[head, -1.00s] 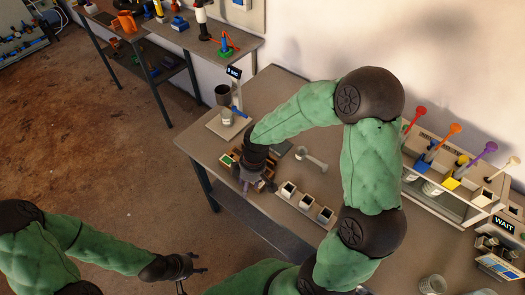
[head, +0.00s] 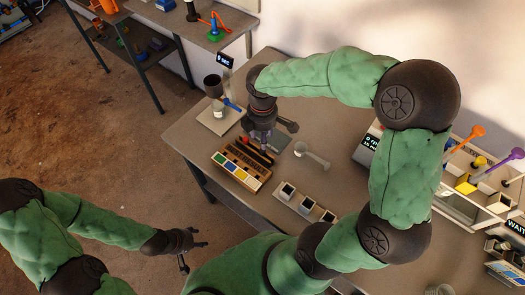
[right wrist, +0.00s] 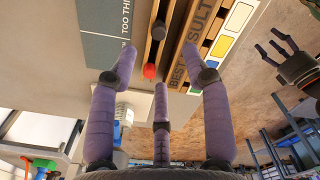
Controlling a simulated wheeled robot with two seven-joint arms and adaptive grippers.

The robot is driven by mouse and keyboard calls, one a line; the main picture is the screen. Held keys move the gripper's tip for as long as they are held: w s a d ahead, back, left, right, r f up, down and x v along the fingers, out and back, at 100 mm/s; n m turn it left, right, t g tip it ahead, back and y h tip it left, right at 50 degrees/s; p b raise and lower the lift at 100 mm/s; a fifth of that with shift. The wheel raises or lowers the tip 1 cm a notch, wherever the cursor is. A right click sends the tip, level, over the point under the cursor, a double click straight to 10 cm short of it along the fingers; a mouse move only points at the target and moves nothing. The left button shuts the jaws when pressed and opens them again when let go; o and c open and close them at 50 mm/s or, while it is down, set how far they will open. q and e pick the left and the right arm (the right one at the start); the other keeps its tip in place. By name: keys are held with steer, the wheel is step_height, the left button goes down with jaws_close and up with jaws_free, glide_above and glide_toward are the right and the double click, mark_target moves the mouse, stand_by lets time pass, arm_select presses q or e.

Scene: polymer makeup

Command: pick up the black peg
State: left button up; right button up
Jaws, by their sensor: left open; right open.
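The black peg (right wrist: 158,33) lies in a slot of a wooden tray (head: 222,158), seen near the top middle of the right wrist view. A red-ended peg (right wrist: 149,70) lies just below it there. My right gripper (head: 262,143) is open above the back of the tray. In the right wrist view its purple fingers are spread and empty, with the black peg beyond their tips. My left gripper (head: 194,253) is open and empty, off the table at the front left.
A rack with coloured funnels (head: 466,186) is at the right.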

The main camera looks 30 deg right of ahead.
mark_target(262, 154)
step_height(262, 154, down, 3)
steer(key=shift+f+b, duration=0.15)
steer(key=shift+b, duration=0.25)
step_height(262, 154, down, 5)
steer(key=shift+w+f+b, duration=0.1)
steer(key=shift+b, duration=1.15)
jaws_close()
